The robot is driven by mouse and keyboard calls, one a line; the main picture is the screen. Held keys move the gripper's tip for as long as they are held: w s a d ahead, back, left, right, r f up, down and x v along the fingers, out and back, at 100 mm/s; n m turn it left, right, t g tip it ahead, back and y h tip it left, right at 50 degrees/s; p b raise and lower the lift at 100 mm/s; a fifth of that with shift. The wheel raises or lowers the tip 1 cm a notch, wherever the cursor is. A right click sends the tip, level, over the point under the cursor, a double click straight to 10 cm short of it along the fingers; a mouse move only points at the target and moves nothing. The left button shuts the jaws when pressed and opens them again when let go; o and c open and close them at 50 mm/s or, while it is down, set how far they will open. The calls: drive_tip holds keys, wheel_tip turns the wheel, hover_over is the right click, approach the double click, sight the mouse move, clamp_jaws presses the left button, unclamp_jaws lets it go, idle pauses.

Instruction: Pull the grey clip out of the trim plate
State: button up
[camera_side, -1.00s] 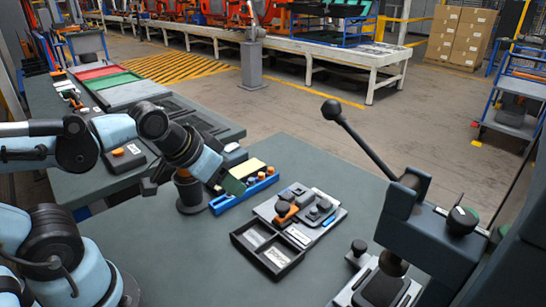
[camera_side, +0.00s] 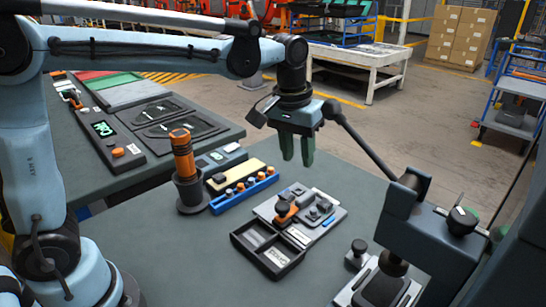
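My gripper (camera_side: 298,160) points down with two green fingers apart and nothing between them. It hangs in the air above and behind a light grey plate (camera_side: 267,209), which looks like the trim plate. The plate lies on the front table and carries an orange piece with a dark knob (camera_side: 284,212) and dark grey blocks and knobs (camera_side: 316,212) on its right half. A small blue strip (camera_side: 329,221) lies at its right edge. The grey clip is too small to tell apart from the other grey parts there.
Left are a blue rack (camera_side: 240,197) and an orange-topped tool (camera_side: 182,150) in a black cup (camera_side: 190,197). A lever press (camera_side: 425,235) stands at right, its long handle (camera_side: 360,142) reaching towards my gripper.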

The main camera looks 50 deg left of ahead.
sight(314, 209)
drive_tip(key=shift+n+g, duration=0.3)
drive_tip(key=shift+g, duration=0.5)
drive_tip(key=w+d+f, duration=0.1)
drive_tip(key=f, duration=0.3)
drive_tip(key=w+d+f, duration=0.1)
drive_tip(key=f, duration=0.4)
drive_tip(key=w+f, duration=0.1)
drive_tip(key=f, duration=0.4)
drive_tip(key=shift+w+d+f, duration=0.15)
drive_tip(key=shift+w+d, duration=0.1)
drive_tip(key=shift+d, duration=0.15)
clamp_jaws()
drive_tip(key=shift+r, duration=0.95)
drive_tip(key=shift+r, duration=2.9)
